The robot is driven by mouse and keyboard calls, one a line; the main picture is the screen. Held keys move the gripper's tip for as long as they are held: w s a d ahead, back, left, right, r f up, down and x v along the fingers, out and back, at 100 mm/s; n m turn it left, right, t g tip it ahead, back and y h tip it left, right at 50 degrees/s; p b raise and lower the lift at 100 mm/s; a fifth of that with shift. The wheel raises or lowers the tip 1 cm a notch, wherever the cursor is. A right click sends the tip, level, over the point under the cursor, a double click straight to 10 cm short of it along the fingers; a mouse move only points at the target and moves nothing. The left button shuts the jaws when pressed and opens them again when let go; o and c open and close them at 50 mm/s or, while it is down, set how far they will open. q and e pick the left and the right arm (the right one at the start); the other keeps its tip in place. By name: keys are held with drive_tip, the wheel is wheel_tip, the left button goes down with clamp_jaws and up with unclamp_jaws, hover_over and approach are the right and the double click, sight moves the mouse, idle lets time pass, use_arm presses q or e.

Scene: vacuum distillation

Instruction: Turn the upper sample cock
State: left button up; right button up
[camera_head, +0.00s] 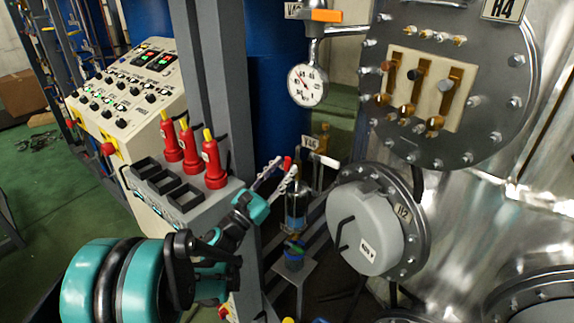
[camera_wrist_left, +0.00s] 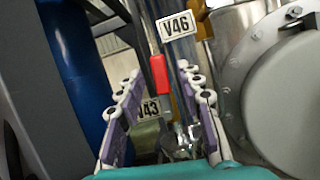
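A sampling assembly stands in the middle of the head view, with a label plate V46 (camera_head: 311,143) beside it. A small red handle (camera_head: 287,163) shows by my left gripper (camera_head: 281,169). In the left wrist view the red handle (camera_wrist_left: 159,74) hangs upright between the two open fingers, below the V46 plate (camera_wrist_left: 175,25). A lower V43 plate (camera_wrist_left: 148,109) shows behind the fingers. No finger visibly grips the handle; exact depth between them is unclear. Which part is the upper sample cock I cannot tell for certain. My right gripper is not in view.
A grey round flanged port (camera_head: 368,232) stands close on the right. A grey post (camera_head: 205,90) and a rack with several red bottles (camera_head: 190,150) stand left. A pressure gauge (camera_head: 307,85) hangs above. A blue drum (camera_wrist_left: 75,70) is left of the fingers.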

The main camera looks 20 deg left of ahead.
use_arm(q)
drive_tip(key=v, duration=0.9)
drive_tip(key=shift+s, duration=0.2)
drive_tip(key=shift+a+f, duration=0.1)
drive_tip(key=s+d+f+m+g, duration=0.3)
drive_tip(key=d+f+m+g, duration=0.15)
drive_tip(key=d+m, duration=0.3)
drive_tip(key=s+d+f+m+g, duration=0.2)
drive_tip(key=d+f+m+g, duration=0.2)
drive_tip(key=d+m+g, duration=0.3)
drive_tip(key=s+a+f+m+g+y, duration=0.1)
drive_tip(key=s+a+f+m+y, duration=0.1)
drive_tip(key=s+m, duration=0.4)
drive_tip(key=s+a+f+m+g+y, duration=0.1)
drive_tip(key=s+a+f+m+y, duration=0.2)
drive_tip(key=s+m+y, duration=0.3)
drive_tip(key=a+m, duration=0.1)
drive_tip(key=m, duration=0.2)
drive_tip(key=shift+s+f+m, duration=0.3)
drive_tip(key=shift+s+m, duration=0.05)
drive_tip(key=shift+s, duration=0.05)
